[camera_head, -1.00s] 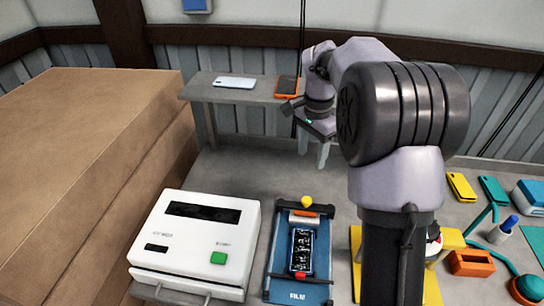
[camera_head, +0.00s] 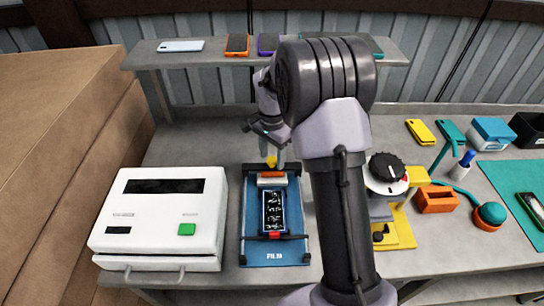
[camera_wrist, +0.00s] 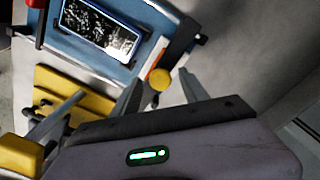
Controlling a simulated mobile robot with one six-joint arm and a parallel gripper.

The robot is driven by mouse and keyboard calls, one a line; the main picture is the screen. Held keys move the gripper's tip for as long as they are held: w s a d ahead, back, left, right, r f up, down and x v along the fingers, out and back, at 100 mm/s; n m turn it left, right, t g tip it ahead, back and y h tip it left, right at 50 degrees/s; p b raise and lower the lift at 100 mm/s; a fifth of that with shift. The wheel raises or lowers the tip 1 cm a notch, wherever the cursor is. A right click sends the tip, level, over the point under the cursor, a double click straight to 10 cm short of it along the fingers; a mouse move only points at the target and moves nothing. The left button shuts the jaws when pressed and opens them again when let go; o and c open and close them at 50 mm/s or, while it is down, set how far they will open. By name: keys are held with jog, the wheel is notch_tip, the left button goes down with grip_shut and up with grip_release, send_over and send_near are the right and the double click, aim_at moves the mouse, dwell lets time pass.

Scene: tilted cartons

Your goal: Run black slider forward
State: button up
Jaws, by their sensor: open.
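A blue film device (camera_head: 254,220) lies on the bench, with a phone-like panel (camera_head: 273,210) with a cracked pattern in its middle. A black crossbar (camera_head: 291,167), which looks like the slider, spans its far end. A yellow ball knob (camera_head: 271,162) sits at the bar's middle. The knob (camera_wrist: 159,79) and bar (camera_wrist: 184,38) also show in the wrist view. My gripper (camera_head: 272,155) is open, pointing down at the knob. In the wrist view, the knob appears between my gripper's spread fingertips (camera_wrist: 158,88); I cannot tell whether they touch it.
A white machine (camera_head: 160,215) with a green button stands left of the film device. A yellow-based device with a black dial (camera_head: 386,168) stands to the right, partly behind my arm. A shelf (camera_head: 220,58) with phones runs behind. Large cartons (camera_head: 60,150) fill the left.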

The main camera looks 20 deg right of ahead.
grip_shut()
dwell(1.3)
